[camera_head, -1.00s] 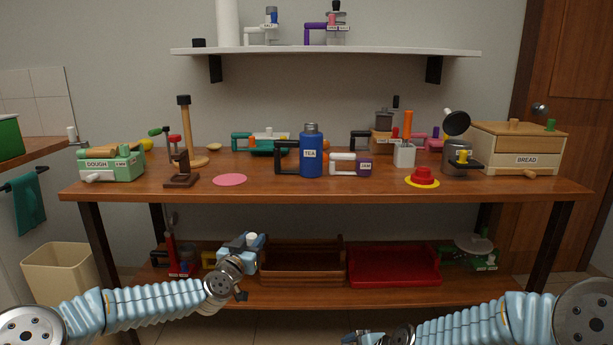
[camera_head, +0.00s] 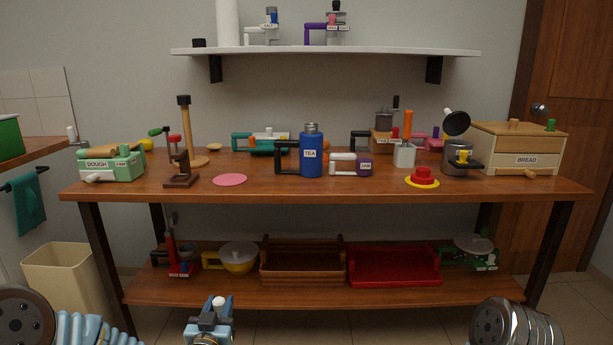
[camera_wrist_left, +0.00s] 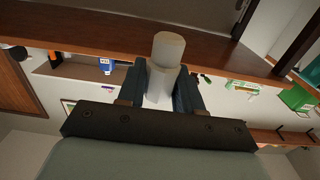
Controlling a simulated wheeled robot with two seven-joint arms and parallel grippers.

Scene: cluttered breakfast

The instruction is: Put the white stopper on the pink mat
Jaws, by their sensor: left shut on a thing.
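The white stopper (camera_head: 218,302) is held in my left gripper (camera_head: 213,308), low in front of the lower shelf in the head view. In the left wrist view the stopper (camera_wrist_left: 166,62) is a pale, stepped cylinder between the two dark fingers of the left gripper (camera_wrist_left: 160,82). The pink mat (camera_head: 230,180) is a flat round disc on the table top, left of the middle, and its visible surface is bare. My left gripper is below and in front of it, well apart. My right gripper is out of the head view; only part of the right arm shows at the lower right.
The table's front edge (camera_head: 330,197) lies between my left gripper and the mat. A dark brown stand (camera_head: 181,178) is left of the mat; a blue tea flask (camera_head: 311,155) is to its right. A tall wooden post (camera_head: 186,130) stands behind.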

